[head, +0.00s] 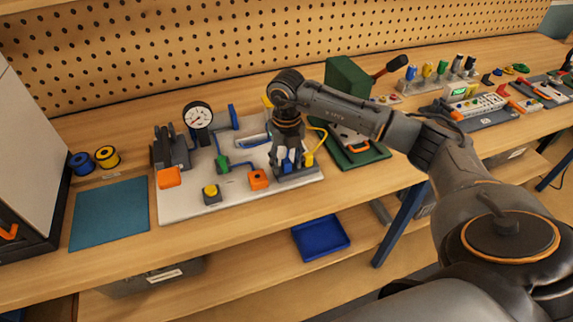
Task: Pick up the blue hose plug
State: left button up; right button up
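My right gripper (290,160) points down over the right part of a white board (190,206) on the workbench. A small blue piece, which looks like the blue hose plug (288,167), shows between its fingertips, just above or in a dark grey block (298,172). The fingers hide part of the plug, and I cannot tell whether they touch it. A yellow hose (322,140) curves to a yellow plug (309,159) just right of the gripper. My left gripper is not in view.
The board carries a pressure gauge (198,117), a blue upright lever (233,117), orange blocks and a yellow button (211,191). A teal mat (110,212) lies left. A green toolbox (347,90) stands behind my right arm. A blue tray (321,238) is on the lower shelf.

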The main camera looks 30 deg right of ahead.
grip_shut()
jog(key=shift+r, duration=0.15)
jog(key=shift+r, duration=0.25)
notch_tip(320, 180, up, 2)
jog(key=shift+w+r+b, duration=0.1)
jog(key=shift+b, duration=0.8)
jog(key=s+d+r+b, duration=0.2)
jog(key=s+r+b, duration=0.1)
jog(key=s+r, duration=0.7)
jog(key=s, duration=0.4)
jog(key=shift+d, duration=0.2)
